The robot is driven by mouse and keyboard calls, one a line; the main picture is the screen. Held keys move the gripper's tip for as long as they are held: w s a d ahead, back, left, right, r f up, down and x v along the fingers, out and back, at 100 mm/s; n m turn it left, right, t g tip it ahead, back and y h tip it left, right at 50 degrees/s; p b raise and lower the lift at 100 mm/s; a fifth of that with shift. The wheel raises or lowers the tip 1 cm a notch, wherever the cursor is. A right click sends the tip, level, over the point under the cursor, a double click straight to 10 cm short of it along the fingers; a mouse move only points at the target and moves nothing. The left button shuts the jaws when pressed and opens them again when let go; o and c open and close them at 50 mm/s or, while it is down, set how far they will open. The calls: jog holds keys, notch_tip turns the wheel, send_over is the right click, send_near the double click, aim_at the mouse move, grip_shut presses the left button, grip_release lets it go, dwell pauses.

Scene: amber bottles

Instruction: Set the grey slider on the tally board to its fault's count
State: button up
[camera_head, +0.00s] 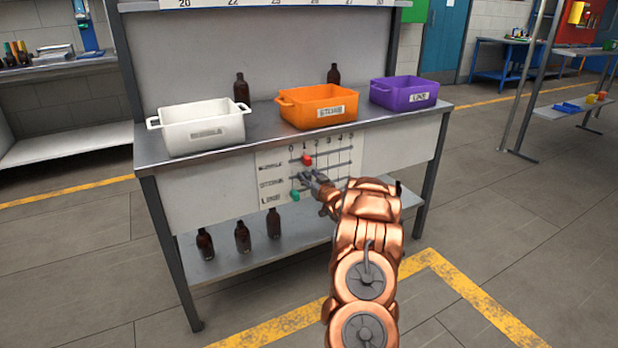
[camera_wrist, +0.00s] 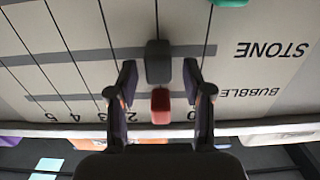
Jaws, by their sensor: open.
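The tally board (camera_head: 335,180) is on the front of the bench, with rows labelled BUBBLE, STONE and LINE. In the wrist view it appears upside down. The grey slider (camera_wrist: 158,62) sits on the STONE row, at about the 1 line. My gripper (camera_wrist: 160,78) is open, with one finger on each side of the grey slider; I cannot tell whether either touches it. The red slider (camera_head: 307,160) is on the BUBBLE row near 1. The green slider (camera_head: 295,195) is on the LINE row near 0.
White (camera_head: 205,127), orange (camera_head: 318,106) and purple (camera_head: 404,94) bins stand on the bench top. Amber bottles stand behind them (camera_head: 241,88) (camera_head: 333,75). Three more amber bottles (camera_head: 242,237) stand on the lower shelf. The red slider lies close to my fingertips in the wrist view.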

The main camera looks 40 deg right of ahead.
jog(key=shift+s, duration=0.1)
jog(key=v, duration=1.1)
jog(key=shift+s, duration=0.4)
jog(key=shift+a, duration=0.2)
